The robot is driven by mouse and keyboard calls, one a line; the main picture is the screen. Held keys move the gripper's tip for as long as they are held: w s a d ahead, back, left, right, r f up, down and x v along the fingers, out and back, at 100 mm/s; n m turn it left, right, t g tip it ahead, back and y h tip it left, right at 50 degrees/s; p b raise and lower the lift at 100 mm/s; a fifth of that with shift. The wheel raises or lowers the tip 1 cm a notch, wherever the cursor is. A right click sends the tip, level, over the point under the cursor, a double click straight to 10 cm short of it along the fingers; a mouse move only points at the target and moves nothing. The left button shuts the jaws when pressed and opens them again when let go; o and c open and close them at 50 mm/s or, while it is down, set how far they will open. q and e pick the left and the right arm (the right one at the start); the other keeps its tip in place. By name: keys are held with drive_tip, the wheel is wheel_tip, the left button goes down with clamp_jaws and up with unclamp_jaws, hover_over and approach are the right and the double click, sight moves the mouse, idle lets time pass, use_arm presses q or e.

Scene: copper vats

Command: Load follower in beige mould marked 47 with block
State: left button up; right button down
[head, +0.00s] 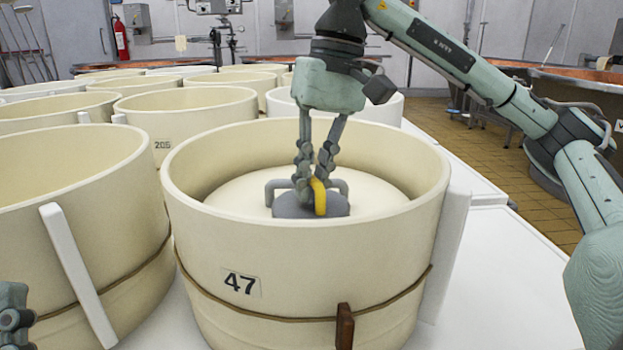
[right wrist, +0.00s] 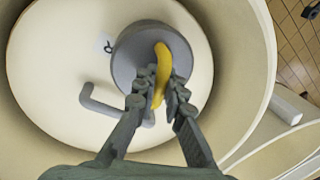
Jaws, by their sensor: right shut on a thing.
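The beige mould marked 47 (head: 300,245) stands at the front middle, a wide round tub with a dark band. Inside lies its pale round follower (head: 235,190), with a grey bar handle (right wrist: 98,104) on top. The block (head: 293,207) is a round grey weight with a yellow grip (head: 319,197). It is over the middle of the follower, inside the rim, and seems to sit on it; I cannot see its underside. My right gripper (head: 314,186) points down, shut on the block's yellow grip. Part of my left gripper (head: 14,318) shows at the lower left edge; its fingertips are cut off.
Another beige mould (head: 85,215) stands close on the left, and one marked 205 (head: 190,110) is behind. More moulds fill the white table (head: 490,270) towards the back left. The table's right side is clear. Copper vats (head: 590,82) stand at the back right.

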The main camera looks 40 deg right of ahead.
drive_tip(key=shift+f+b, duration=0.25)
drive_tip(key=shift+b, duration=0.05)
idle(0.5)
drive_tip(key=c, duration=1.7)
unclamp_jaws()
drive_tip(key=shift+r, duration=0.1)
drive_tip(key=shift+o, duration=0.8)
drive_tip(key=shift+f, duration=0.2)
drive_tip(key=shift+r+p, duration=2.6)
drive_tip(key=shift+r, duration=1)
